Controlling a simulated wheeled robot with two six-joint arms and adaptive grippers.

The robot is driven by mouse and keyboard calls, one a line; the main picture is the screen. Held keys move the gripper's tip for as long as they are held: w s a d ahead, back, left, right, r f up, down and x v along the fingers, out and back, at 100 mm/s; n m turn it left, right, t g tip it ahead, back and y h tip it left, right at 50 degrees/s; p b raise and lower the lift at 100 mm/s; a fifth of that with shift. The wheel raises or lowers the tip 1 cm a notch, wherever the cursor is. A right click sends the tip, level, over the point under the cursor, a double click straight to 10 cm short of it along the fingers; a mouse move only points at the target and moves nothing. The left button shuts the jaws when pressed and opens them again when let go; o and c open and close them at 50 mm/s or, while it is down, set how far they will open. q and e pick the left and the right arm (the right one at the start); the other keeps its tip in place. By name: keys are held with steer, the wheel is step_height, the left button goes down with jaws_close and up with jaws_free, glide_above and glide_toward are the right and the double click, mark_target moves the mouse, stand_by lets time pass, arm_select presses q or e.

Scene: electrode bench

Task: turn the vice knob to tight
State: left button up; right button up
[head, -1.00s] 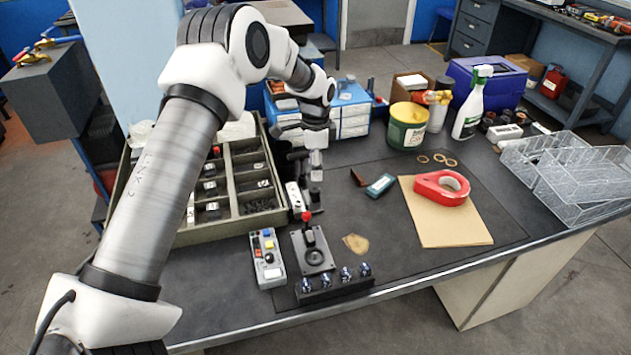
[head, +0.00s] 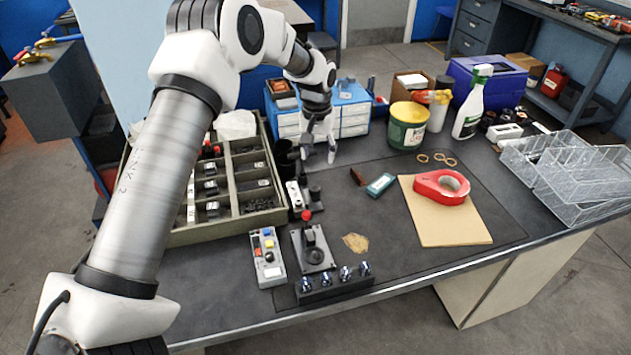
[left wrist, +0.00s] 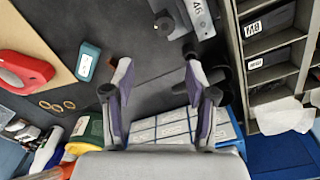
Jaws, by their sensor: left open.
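A small vice-like fixture (head: 296,196) stands on the bench beside the parts tray, with a dark knob (head: 315,193) at its right side. In the left wrist view the light grey body (left wrist: 199,16) and the round dark knob (left wrist: 165,23) show at the top, partly cut off by the frame. I cannot read the knob's setting. My left gripper (head: 318,156) is open and empty, behind the fixture and apart from it. In the left wrist view its two fingers (left wrist: 157,75) are spread over bare mat, below the knob. My right gripper is not in view.
A divided tray (head: 229,220) lies left of the fixture. Blue drawers (head: 353,115) are behind my gripper. The mat to the right has free room.

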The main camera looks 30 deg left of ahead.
mark_target(315, 191)
arm_select(q)
steer(key=f+n+p, duration=0.1)
steer(key=n, duration=0.1)
steer(key=s+f+n, duration=0.1)
steer(key=f+n, duration=0.1)
steer(key=shift+s+n+g+p, duration=0.2)
steer(key=shift+n+g+p, duration=0.1)
steer(key=shift+p, duration=0.1)
step_height(315, 191, down, 8)
steer(key=shift+r+p, duration=0.15)
steer(key=shift+p, duration=0.2)
jaws_close()
